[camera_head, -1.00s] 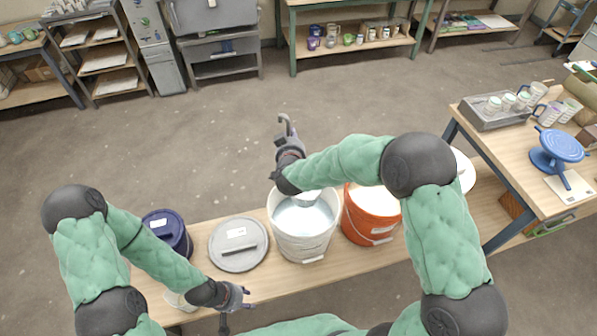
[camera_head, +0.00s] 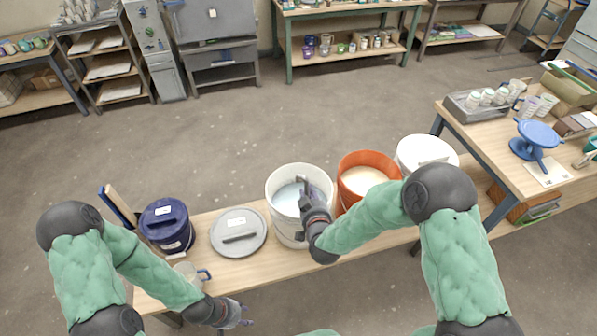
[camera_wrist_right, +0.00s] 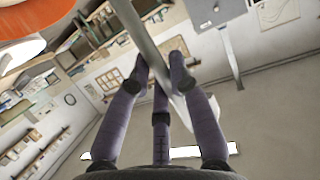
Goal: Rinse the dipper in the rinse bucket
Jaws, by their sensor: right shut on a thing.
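A white bucket (camera_head: 283,231) with pale bluish liquid (camera_head: 287,198) stands on the low bench; it looks like the rinse bucket. My right gripper (camera_head: 306,194) is over its right side in the head view. It is shut on the dipper, whose grey handle (camera_wrist_right: 140,32) runs between the fingers in the right wrist view. The handle's hooked end (camera_head: 302,181) shows above the bucket opening; I cannot see the dipper's bowl or tell whether it is in the liquid. My left gripper (camera_head: 243,314) is empty at the bench's front side, its fingers apart.
An orange bucket (camera_head: 351,200) with cream glaze stands right of the white one, then a white-lidded bucket (camera_head: 425,152). A grey lid (camera_head: 238,246), a dark blue lidded bucket (camera_head: 168,235) and a clear jug (camera_head: 187,271) are left. A table (camera_head: 490,150) stands right.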

